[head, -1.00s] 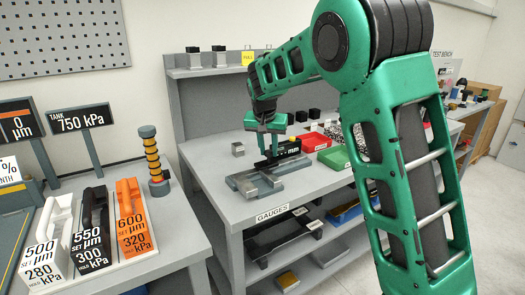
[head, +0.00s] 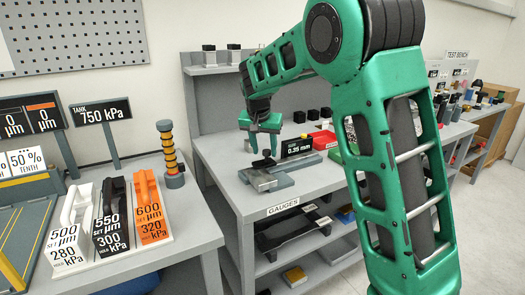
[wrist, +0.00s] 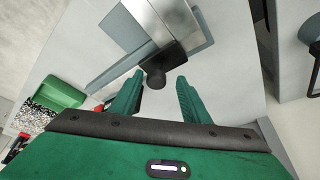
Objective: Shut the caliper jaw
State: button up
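The caliper (head: 283,179) is a grey metal gauge lying on the GAUGES bench, with a dark display (head: 297,148) reading 0.35 mm at its back. A black knob (head: 264,162) sits on its jaw block. In the wrist view the knob (wrist: 155,76) lies at the fingertips, between their lines, below the bright metal block (wrist: 160,18). My gripper (head: 262,148) is just above the knob in the head view. In the wrist view my gripper (wrist: 160,84) has its two green fingers spread, with clear gaps to the knob on both sides. Nothing is held.
A red bin (head: 323,139) and small black blocks stand behind and right of the caliper. A green box shows in the wrist view (wrist: 62,93). The left bench carries white, black and orange handled weights (head: 150,210) and a yellow-ringed post (head: 170,155). The bench front is clear.

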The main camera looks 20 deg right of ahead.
aim_at(261, 170)
jog(key=shift+d, duration=0.1)
jog(key=v, duration=1)
jog(key=shift+r, duration=0.3)
dwell(0.8)
jog(key=s+d+f+g+y, duration=0.1)
jog(key=s+d+f, duration=0.2)
jog(key=s+d, duration=0.6)
jog(key=s+d+f+g, duration=0.15)
jog(key=s+d, duration=0.45)
jog(key=s, duration=0.7)
jog(key=s+f+y, duration=0.1)
jog(key=s+f, duration=0.3)
jog(key=s, duration=0.7)
jog(key=s+f+g, duration=0.1)
jog(key=s+f, duration=0.4)
jog(key=s, duration=0.6)
jog(key=shift+a+n+y, duration=0.4)
jog(key=shift+a, duration=0.05)
